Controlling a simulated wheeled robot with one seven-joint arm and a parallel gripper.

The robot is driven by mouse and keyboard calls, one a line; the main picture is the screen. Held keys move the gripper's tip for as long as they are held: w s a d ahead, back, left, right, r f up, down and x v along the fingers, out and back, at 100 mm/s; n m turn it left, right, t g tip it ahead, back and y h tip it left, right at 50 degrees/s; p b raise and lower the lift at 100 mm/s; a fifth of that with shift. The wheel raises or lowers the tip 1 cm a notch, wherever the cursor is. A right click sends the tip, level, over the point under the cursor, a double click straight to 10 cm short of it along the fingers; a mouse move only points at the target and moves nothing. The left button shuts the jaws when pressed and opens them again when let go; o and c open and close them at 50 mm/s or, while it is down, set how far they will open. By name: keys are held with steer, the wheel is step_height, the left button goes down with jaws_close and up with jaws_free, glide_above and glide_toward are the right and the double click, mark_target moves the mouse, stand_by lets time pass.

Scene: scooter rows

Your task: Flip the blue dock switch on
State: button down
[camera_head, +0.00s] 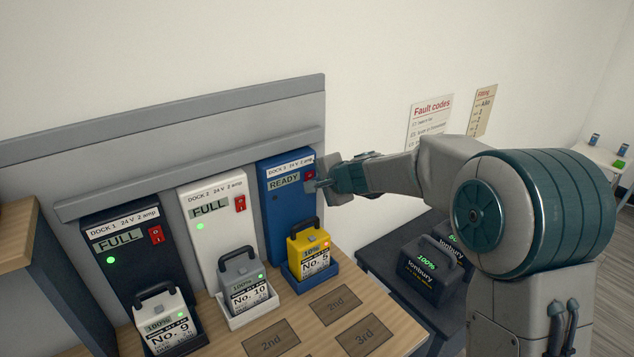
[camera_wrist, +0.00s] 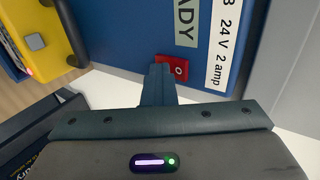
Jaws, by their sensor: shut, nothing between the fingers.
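The blue dock (camera_head: 278,213), labelled DOCK 3, stands at the right end of the row and its display reads READY. Its red switch (camera_head: 309,174) is at the upper right of its face. In the wrist view the red switch (camera_wrist: 179,69) shows a white "O" mark, and part of it is hidden behind my fingers. My gripper (camera_head: 318,184) is shut and empty, with its fingertips right at the switch. In the wrist view the closed fingertips (camera_wrist: 160,70) overlap the switch's edge; I cannot tell whether they touch it.
A yellow battery (camera_head: 309,253) sits in the blue dock's tray. A white dock (camera_head: 214,220) and a black dock (camera_head: 130,250) stand to the left, both reading FULL, with batteries. Dark batteries (camera_head: 425,274) stand on a dark surface below my arm. The wooden counter's front right has bare marked places.

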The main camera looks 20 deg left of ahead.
step_height(320, 180, up, 2)
steer(key=shift+w+a+r+p, duration=0.1)
steer(key=shift+a+p, duration=0.05)
steer(key=shift+p, duration=0.15)
steer(key=shift+s+b, duration=0.2)
steer(key=shift+b, duration=0.1)
steer(key=d+f+b+v, duration=0.1)
steer(key=b+v, duration=0.1)
steer(key=v, duration=1.1)
steer(key=shift+s+f, duration=0.15)
steer(key=shift+f, duration=0.05)
steer(key=shift+d, duration=0.1)
